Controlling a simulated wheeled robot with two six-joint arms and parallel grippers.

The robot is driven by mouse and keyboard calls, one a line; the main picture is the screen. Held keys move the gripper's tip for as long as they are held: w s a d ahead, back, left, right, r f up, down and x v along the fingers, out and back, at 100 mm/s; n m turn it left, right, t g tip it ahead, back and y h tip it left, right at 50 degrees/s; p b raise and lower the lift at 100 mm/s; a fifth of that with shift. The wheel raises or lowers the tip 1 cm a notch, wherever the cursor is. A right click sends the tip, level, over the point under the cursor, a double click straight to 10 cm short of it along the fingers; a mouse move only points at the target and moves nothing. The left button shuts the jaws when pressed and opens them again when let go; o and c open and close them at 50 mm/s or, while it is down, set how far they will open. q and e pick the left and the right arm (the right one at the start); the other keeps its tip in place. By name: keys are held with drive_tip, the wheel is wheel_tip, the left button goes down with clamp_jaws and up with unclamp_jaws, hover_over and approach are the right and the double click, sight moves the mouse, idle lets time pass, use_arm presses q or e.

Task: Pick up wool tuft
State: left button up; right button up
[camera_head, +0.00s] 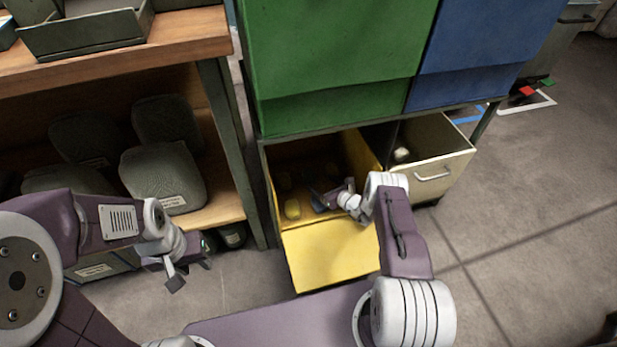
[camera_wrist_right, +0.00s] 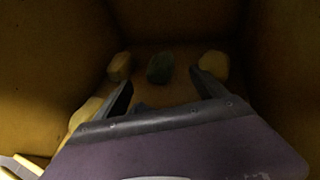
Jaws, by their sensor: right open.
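Several small rounded lumps that look like wool tufts lie in a yellow drawer (camera_head: 330,258). In the right wrist view, a dark green tuft (camera_wrist_right: 160,68) lies ahead between my finger lines, with a yellowish tuft (camera_wrist_right: 120,67) to its left and a pale yellow tuft (camera_wrist_right: 213,65) to its right. Another yellowish tuft (camera_wrist_right: 84,114) is partly hidden by my gripper at lower left. My right gripper (camera_head: 326,197) reaches into the drawer, open, with nothing between its fingers (camera_wrist_right: 163,92). My left gripper (camera_head: 187,272) is open and empty, left of the drawer.
The drawer walls stand close around my right gripper. A cream drawer (camera_head: 440,160) with a small white item (camera_head: 401,154) is open to the right. Green (camera_head: 330,60) and blue (camera_head: 485,50) cabinet fronts rise above. A wooden shelf (camera_head: 215,200) holds dark grey rounded objects (camera_head: 162,178) at left.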

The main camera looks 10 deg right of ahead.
sight(312, 176)
drive_tip(key=b+x, duration=0.1)
drive_tip(key=x, duration=0.1)
drive_tip(key=b+x, duration=0.1)
drive_tip(key=b, duration=0.1)
drive_tip(key=shift+w+a+f+b, duration=0.2)
drive_tip(key=shift+f+b, duration=0.1)
drive_tip(key=shift+f, duration=0.15)
drive_tip(key=shift+w+r, duration=0.15)
drive_tip(key=b+x, duration=0.4)
drive_tip(key=b, duration=0.1)
drive_tip(key=shift+w+d+f, duration=0.1)
drive_tip(key=shift+w+f, duration=0.15)
drive_tip(key=shift+w+r+b, duration=0.1)
drive_tip(key=shift+w+b, duration=0.2)
drive_tip(key=shift+r, duration=0.15)
drive_tip(key=c, duration=1.4)
